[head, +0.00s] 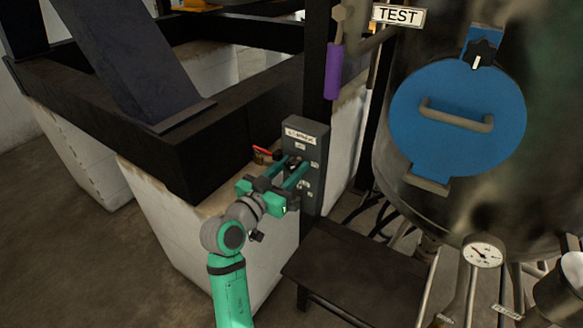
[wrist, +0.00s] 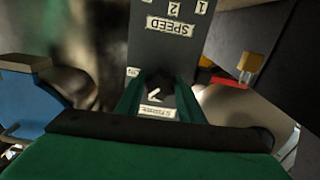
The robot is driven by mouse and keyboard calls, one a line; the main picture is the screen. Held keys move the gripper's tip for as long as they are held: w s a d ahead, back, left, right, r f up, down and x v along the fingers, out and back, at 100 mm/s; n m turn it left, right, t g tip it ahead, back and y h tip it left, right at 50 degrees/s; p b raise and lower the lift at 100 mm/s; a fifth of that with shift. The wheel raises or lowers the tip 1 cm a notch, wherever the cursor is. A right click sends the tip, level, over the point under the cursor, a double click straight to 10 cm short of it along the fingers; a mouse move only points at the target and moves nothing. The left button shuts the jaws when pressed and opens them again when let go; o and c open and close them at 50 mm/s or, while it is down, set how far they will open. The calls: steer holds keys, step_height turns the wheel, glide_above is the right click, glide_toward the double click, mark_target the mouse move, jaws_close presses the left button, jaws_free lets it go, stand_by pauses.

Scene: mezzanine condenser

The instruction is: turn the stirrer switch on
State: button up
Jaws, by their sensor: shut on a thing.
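The grey stirrer panel (head: 312,143) is mounted beside a dark post, with a white label at its top. In the wrist view the panel (wrist: 140,50) appears upside down, with a SPEED label and numbers. The stirrer switch (wrist: 154,86) is a dark knob with a white pointer mark set at a slant, just above another small label in that view. My gripper (head: 295,167) reaches the panel face. In the wrist view its green fingers (wrist: 157,97) stand on both sides of the knob, shut on it. In the head view the fingers largely hide the knob.
A red-handled item (head: 262,151) lies left of the panel, with a yellow padlock (wrist: 250,63) in the wrist view. A blue hatch (head: 455,115) on the metal vessel, a pressure gauge (head: 484,252) and pipes stand to the right. A dark low platform (head: 345,268) lies below.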

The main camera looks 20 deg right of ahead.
steer(key=m, duration=0.4)
steer(key=shift+m, duration=0.3)
steer(key=m, duration=0.4)
steer(key=shift+m, duration=0.3)
steer(key=o, duration=1.1)
steer(key=shift+c, duration=0.2)
steer(key=shift+a, duration=0.1)
steer(key=v, duration=1)
steer(key=shift+s+a, duration=0.25)
steer(key=shift+s, duration=0.05)
